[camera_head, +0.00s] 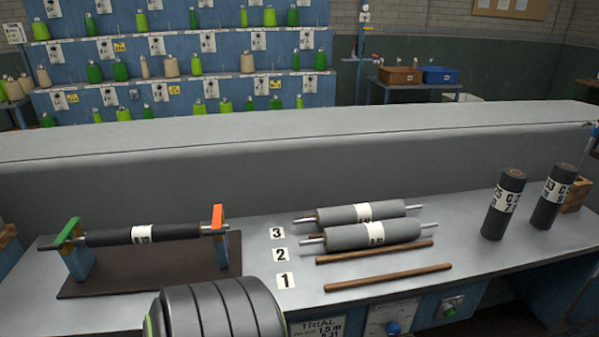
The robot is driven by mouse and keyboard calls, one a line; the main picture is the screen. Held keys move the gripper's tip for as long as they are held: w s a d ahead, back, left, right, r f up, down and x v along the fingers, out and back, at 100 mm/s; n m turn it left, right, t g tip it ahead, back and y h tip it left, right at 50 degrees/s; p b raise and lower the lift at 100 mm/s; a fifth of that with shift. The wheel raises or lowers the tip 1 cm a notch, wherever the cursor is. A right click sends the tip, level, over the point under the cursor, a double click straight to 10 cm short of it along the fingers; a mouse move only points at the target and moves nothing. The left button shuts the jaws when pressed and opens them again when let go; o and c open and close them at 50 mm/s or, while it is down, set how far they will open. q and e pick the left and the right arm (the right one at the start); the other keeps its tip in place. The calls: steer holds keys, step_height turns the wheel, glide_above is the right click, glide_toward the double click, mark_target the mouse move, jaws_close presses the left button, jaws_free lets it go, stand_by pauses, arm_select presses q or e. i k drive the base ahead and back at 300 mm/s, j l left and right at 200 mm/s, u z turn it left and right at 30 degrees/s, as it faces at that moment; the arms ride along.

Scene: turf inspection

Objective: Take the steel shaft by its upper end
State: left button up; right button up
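Steel shaft ends stick out of several rollers, and I cannot tell which shaft is meant. A thin dark roller (185,231) lies across two blue supports, its steel shaft (209,230) showing at the right end. Two thick grey rollers lie on the bench, a rear one (338,215) and a front one (347,239); a steel shaft end (430,225) sticks out at the front one's right. Two dark rollers stand upright at the right, a nearer one (497,222) and a farther one (547,212). Neither gripper is in view.
The grey bench (460,262) has free room between the lying and upright rollers. Two wooden strips (385,278) lie beside number cards. The supports have a green top (66,231) and an orange top (217,216). A wooden block (573,195) is at far right. A raised ledge runs behind.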

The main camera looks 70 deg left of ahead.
mark_target(594, 132)
steer(key=k+l+u, duration=0.1)
steer(key=u, duration=0.3)
steer(key=k+u, duration=0.15)
steer(key=u, duration=0.2)
steer(key=k+u, duration=0.15)
steer(key=u, duration=0.25)
steer(key=k+u, duration=0.15)
steer(key=u, duration=0.25)
steer(key=k+j, duration=0.1)
steer(key=i+l+u, duration=0.2)
steer(key=l, duration=0.85)
steer(key=i+l+u, duration=0.2)
steer(key=l, duration=0.9)
steer(key=l+u, duration=0.2)
steer(key=l, duration=0.9)
steer(key=l+u, duration=0.2)
steer(key=l, duration=0.9)
steer(key=k+l+u, duration=0.2)
steer(key=l, duration=0.85)
